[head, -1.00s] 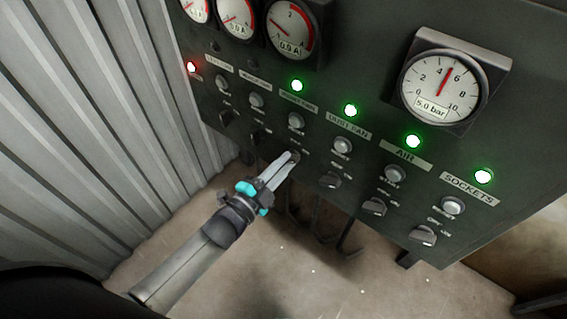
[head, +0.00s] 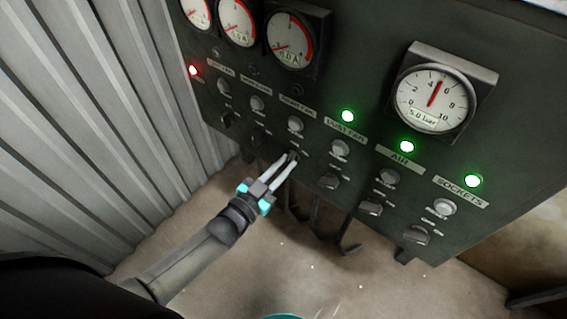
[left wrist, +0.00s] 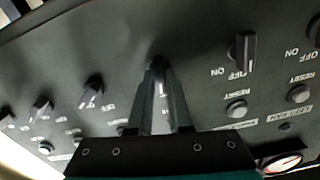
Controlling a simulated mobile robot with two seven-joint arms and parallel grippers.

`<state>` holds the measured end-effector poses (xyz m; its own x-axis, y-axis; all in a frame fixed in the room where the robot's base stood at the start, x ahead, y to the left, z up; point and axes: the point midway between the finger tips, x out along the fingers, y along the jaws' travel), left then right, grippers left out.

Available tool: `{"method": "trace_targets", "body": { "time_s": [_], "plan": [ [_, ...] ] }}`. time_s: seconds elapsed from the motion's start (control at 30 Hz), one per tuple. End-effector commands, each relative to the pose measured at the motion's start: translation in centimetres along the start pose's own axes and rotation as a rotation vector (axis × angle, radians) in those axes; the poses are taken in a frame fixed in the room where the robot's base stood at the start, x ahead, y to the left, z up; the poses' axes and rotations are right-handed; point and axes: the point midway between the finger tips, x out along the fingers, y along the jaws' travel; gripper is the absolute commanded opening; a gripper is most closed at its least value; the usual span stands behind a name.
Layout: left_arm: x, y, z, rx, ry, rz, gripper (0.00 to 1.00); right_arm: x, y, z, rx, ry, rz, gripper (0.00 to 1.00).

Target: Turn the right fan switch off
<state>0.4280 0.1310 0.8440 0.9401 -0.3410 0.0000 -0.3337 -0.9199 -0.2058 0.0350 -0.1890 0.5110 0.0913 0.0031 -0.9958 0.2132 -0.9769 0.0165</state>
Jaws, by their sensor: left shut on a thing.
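The right fan switch (head: 294,157) is a small dark rotary knob on the panel, under the right fan label (head: 297,106). My left gripper (head: 290,161) is shut on it, with one finger on each side. In the left wrist view the knob (left wrist: 158,62) shows between the fingertips, partly hidden by them. The lamp (head: 297,89) above the right fan label is dark. The gauge (head: 292,42) above it has its needle at the low end. My right gripper is not in view.
Neighbouring switches, such as the dust fan knob (head: 328,181) and the air knob (head: 370,208), sit close to the right. The dust fan, air and sockets lamps are green. A red lamp (head: 193,70) glows at left. A corrugated wall (head: 90,130) stands on the left.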

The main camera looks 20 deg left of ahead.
Motion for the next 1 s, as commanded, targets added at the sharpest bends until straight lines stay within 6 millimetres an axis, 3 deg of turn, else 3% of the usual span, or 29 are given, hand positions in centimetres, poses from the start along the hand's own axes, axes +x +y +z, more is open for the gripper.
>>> {"method": "trace_targets", "body": {
  "time_s": [0.4,0.97,1.0],
  "plan": [
    [-0.01,-0.02,0.01,-0.195,0.000,0.000,0.00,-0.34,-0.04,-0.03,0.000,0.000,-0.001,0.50],
    [-0.02,0.02,0.03,-0.226,0.000,0.000,0.00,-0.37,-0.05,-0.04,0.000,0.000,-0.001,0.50],
    [-0.02,0.02,0.03,-0.226,-0.001,0.000,0.21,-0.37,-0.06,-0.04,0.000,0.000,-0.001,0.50]
  ]
}}
